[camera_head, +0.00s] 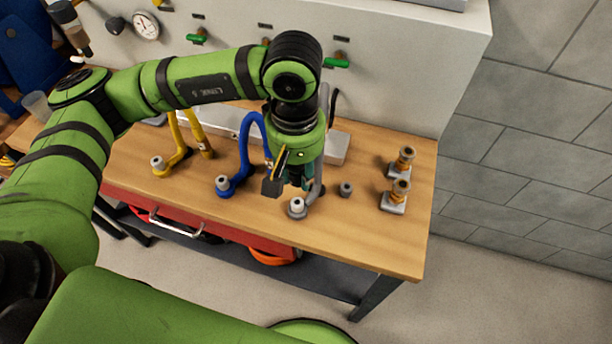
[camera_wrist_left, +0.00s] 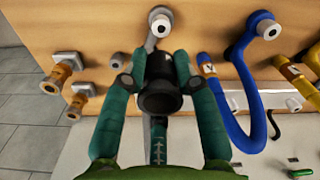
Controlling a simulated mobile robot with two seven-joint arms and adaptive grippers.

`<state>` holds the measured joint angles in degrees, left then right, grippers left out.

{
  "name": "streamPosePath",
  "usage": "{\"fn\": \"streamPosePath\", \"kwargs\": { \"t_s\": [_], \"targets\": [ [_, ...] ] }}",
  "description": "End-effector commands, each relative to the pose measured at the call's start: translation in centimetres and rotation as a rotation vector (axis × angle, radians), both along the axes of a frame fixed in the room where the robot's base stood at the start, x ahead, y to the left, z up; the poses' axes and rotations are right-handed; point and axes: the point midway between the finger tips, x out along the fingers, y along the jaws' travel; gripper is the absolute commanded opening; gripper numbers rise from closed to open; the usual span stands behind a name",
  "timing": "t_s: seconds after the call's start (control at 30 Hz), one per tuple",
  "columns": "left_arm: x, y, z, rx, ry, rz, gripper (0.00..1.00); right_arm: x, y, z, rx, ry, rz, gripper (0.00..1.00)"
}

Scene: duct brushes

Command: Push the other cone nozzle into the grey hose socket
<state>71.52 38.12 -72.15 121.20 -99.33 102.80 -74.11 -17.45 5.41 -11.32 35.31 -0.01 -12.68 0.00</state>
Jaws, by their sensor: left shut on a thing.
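My left gripper (camera_head: 304,182) is over the bench, just behind the grey hose socket (camera_head: 297,207), which has a pale round top and stands near the front edge. In the left wrist view, the fingers (camera_wrist_left: 159,82) are shut on a dark round piece (camera_wrist_left: 160,98), seen from behind. I take it for the cone nozzle; its front end is hidden. The grey hose socket (camera_wrist_left: 160,22) shows beyond the fingertips, apart from the held piece as far as I can see. My right gripper is not in view.
The blue hose socket (camera_head: 222,185) and yellow hose socket (camera_head: 157,163) stand to the left. A small dark grey piece (camera_head: 345,189) stands right of the gripper. Two brass fittings on plates (camera_head: 403,160) (camera_head: 399,191) are farther right. The front right of the bench (camera_head: 370,240) is clear.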

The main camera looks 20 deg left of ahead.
Motion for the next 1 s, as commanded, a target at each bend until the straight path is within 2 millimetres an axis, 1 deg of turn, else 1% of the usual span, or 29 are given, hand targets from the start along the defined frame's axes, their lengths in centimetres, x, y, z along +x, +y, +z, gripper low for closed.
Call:
{"fn": "streamPosePath", "kwargs": {
  "t_s": [0.03,0.1,0.27,0.4,0.7,0.83,1.0],
  "targets": [
    [-0.1,-0.2,-0.3,-0.002,0.001,0.022,0.0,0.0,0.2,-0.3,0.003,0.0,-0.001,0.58],
    [-0.1,-0.3,-0.4,-0.002,0.001,0.037,0.0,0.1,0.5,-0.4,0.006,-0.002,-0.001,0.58],
    [-0.1,-0.3,-1.1,-0.001,0.0,0.038,0.0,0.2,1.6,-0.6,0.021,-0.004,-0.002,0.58],
    [-0.1,-0.3,-2.2,-0.002,0.002,0.036,0.0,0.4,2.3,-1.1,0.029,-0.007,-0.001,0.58],
    [-0.1,-0.3,-5.1,-0.001,0.002,0.036,0.0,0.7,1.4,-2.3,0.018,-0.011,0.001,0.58],
    [-0.1,-0.3,-5.8,-0.002,0.0,0.036,0.0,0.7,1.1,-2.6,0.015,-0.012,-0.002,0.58],
    [-0.1,-0.3,-6.1,-0.002,0.0,0.035,0.0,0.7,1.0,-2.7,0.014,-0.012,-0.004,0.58]
  ]
}}
